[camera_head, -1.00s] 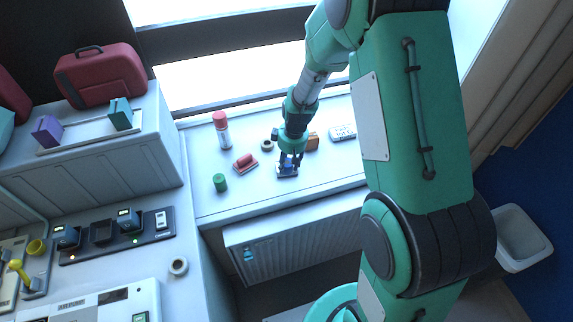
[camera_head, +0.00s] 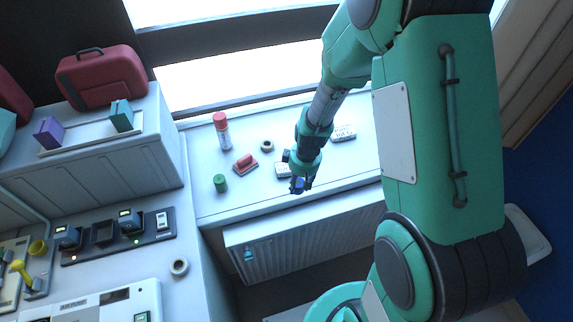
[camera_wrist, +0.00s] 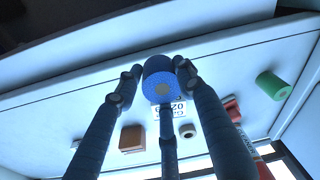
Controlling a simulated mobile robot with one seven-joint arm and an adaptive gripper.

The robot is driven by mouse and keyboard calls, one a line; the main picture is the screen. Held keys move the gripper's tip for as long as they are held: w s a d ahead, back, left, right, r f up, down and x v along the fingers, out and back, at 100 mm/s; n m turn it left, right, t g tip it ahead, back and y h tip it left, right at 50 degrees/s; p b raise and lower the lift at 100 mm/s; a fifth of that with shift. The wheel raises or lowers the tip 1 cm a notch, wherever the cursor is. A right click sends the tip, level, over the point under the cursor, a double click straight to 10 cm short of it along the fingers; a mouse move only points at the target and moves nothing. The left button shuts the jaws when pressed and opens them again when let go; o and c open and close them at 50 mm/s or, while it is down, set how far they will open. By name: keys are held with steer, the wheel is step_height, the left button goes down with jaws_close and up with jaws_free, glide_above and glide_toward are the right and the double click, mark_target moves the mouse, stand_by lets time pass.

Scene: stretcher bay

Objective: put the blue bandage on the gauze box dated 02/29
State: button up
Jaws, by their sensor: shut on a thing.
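My gripper (camera_head: 300,188) is shut on the blue bandage (camera_wrist: 160,82), a round roll held between the fingertips. The bandage also shows as a small blue patch in the head view (camera_head: 298,184). A white gauze box with dark print (camera_head: 283,170) lies on the counter just behind my gripper. In the wrist view this box (camera_wrist: 170,110) is partly hidden by the bandage and a finger; its date is upside down and not clearly readable. Another white printed box (camera_head: 344,132) lies farther back to the right. The bandage appears apart from both boxes.
On the counter (camera_head: 215,205) are a green roll (camera_head: 220,183), a red block (camera_head: 245,163), a red-capped bottle (camera_head: 222,131) and a pale ring-shaped roll (camera_head: 267,146). A brown box (camera_wrist: 132,138) shows in the wrist view. The counter's front edge is close to my gripper.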

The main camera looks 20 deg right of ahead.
steer(key=w, duration=0.5)
steer(key=w+f, duration=0.1)
steer(key=w, duration=1)
steer(key=shift+d+f+p, duration=0.25)
steer(key=shift+d+p, duration=0.1)
steer(key=shift+p, duration=0.05)
steer(key=shift+f, duration=1.75)
steer(key=shift+f, duration=0.1)
steer(key=o, duration=1.2)
steer(key=shift+c, duration=0.2)
steer(key=shift+s, duration=0.1)
step_height(320, 180, up, 12)
steer(key=s, duration=0.1)
steer(key=shift+d, duration=0.35)
